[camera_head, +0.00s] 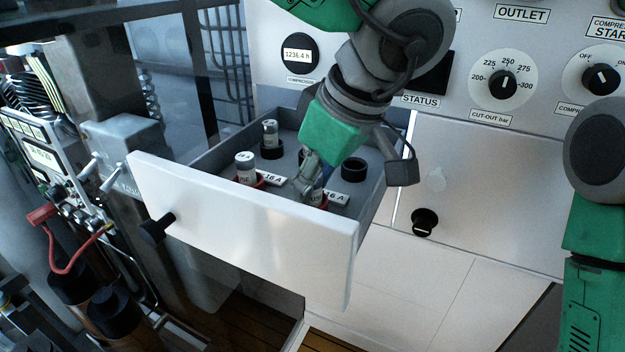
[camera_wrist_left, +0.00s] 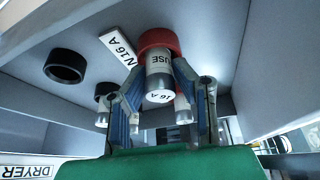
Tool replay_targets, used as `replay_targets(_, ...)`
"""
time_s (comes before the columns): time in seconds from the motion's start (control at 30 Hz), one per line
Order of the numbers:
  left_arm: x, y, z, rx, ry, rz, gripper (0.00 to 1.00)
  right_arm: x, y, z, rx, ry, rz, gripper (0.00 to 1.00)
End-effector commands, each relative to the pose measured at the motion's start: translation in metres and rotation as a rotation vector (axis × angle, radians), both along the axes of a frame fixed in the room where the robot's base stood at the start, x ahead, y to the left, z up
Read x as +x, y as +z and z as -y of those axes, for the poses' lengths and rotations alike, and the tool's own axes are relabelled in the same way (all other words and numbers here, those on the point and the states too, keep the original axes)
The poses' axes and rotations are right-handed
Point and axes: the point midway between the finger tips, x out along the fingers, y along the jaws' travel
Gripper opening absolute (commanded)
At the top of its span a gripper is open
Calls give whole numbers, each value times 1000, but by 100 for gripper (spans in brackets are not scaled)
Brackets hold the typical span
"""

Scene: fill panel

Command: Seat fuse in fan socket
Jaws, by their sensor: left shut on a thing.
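My left gripper (camera_head: 312,180) reaches down into the open drawer and hides part of what it holds. In the left wrist view its two fingers (camera_wrist_left: 158,88) are shut on a pale fuse (camera_wrist_left: 159,68) marked 16 A. The fuse's far end is at a red-ringed socket (camera_wrist_left: 159,40), beside a label (camera_wrist_left: 119,47) whose visible part reads "N 16 A". I cannot tell how deep the fuse sits. The red ring also shows below the gripper in the head view (camera_head: 323,204). My right gripper is out of view; only its arm shows at the right.
The drawer's white front (camera_head: 250,222) has a black knob (camera_head: 157,228). Inside stand another fuse in a red socket (camera_head: 246,168), a fuse in a black socket (camera_head: 270,135), and an empty black socket (camera_head: 353,169). Drawer walls enclose the gripper closely. Dials fill the panel behind.

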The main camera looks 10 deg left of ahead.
Motion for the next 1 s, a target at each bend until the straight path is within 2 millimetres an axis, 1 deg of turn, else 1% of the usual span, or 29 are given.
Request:
replay_targets(0.23, 0, -1, 0, 0, 0, 0, 0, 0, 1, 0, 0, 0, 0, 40)
replay_targets(0.27, 0, -1, 0, 0, 0, 0, 26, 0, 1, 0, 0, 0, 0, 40)
replay_targets(0.3, 0, -1, 0, 0, 0, 1, 40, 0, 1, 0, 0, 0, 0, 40)
replay_targets(0.33, 0, -1, 0, 0, 0, 1, 44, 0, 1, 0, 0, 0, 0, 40)
replay_targets(0.63, 0, 0, 0, 0, 0, 1, 44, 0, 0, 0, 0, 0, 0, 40)
replay_targets(0.73, 0, 5, 2, -2, -1, 1, 44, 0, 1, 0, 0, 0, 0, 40)
replay_targets(0.87, -4, 25, 9, -3, 0, 2, 44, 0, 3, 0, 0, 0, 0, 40)
replay_targets(1.0, -9, 54, 20, -4, -1, 4, 44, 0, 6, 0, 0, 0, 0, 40)
